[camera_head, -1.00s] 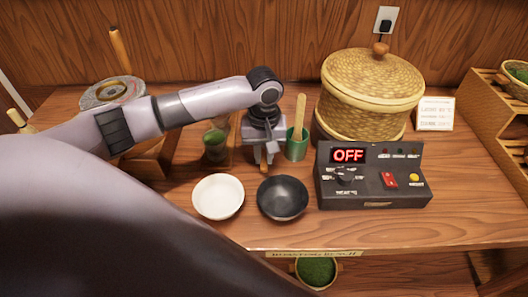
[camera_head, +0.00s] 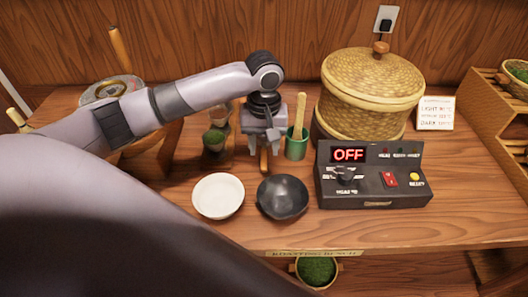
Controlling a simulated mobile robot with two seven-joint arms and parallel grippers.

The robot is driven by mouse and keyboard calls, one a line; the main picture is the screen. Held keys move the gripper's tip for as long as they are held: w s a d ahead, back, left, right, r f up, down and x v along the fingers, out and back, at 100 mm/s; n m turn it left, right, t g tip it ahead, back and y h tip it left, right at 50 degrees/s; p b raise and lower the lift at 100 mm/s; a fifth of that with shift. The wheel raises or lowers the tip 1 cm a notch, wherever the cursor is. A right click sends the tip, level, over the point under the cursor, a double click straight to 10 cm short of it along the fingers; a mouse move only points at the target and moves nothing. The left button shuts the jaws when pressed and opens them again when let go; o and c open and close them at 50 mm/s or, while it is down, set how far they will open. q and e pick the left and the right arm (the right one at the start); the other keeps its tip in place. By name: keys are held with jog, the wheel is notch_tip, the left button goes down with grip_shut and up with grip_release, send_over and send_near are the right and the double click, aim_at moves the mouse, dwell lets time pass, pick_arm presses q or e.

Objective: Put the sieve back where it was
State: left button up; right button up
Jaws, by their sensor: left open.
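My left gripper (camera_head: 264,150) is open above the middle of the bench, pointing down. A short brown wooden piece (camera_head: 264,162) shows between and below its fingers; I cannot tell whether it is the sieve's handle. A dark round bowl-shaped thing (camera_head: 283,198) lies just in front of the gripper. I cannot tell whether this is the sieve or a plain bowl. A white bowl (camera_head: 218,196) stands to its left, apart from it. No sieve mesh can be made out clearly. My right gripper is not in view.
A green cup (camera_head: 297,146) with a wooden stick stands close right of the gripper. A control box (camera_head: 372,176) reading OFF and a lidded basket (camera_head: 371,90) stand further right. A small stand with green contents (camera_head: 214,139) is at the left. The bench front is clear.

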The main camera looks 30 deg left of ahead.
pick_arm(q)
notch_tip(320, 180, up, 9)
dwell(0.3)
dwell(0.5)
